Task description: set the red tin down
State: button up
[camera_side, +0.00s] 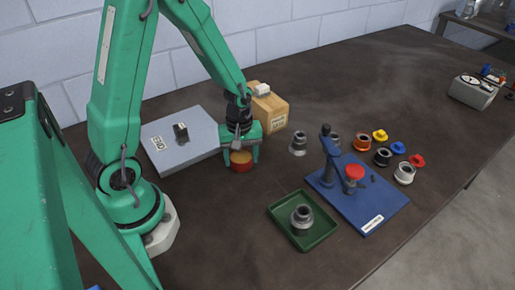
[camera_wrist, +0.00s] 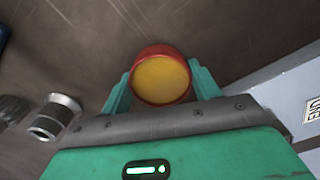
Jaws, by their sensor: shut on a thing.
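A red tin (camera_side: 241,161) with a yellow-orange top is between the fingers of my gripper (camera_side: 241,154) in the side view. In the wrist view the tin (camera_wrist: 161,78) shows its round yellow face and red rim, with a green finger on either side. My gripper (camera_wrist: 160,88) is shut on it. The tin is low over the dark table (camera_side: 222,222), just right of the grey plate. I cannot tell whether its base touches the table. Its underside is hidden.
A grey plate (camera_side: 160,137) with a small block lies left, and a cardboard box (camera_side: 270,108) stands behind. A green tray (camera_side: 285,232) holds a grey fitting. A blue press (camera_side: 365,200) and several fittings and caps are at right. Bare table lies in front of the tin.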

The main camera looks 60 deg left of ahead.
aim_at(241, 157)
jog(key=shift+f, duration=0.15)
jog(key=o, duration=1.1)
jog(key=shift+o, duration=0.2)
notch_tip(241, 157, up, 12)
jog(key=shift+r, duration=0.2)
dwell(0.4)
jog(key=s+d+r+m+t, duration=0.2)
jog(key=s+r+m, duration=0.2)
jog(key=r+m, duration=0.2)
jog(key=s+d+r+m+t, duration=0.3)
jog(key=s+r+m, duration=0.1)
jog(key=r+m, duration=0.2)
jog(key=shift+s+d+m+t, duration=0.25)
jog(key=shift+s+m+t, duration=0.05)
jog(key=shift+m, duration=0.4)
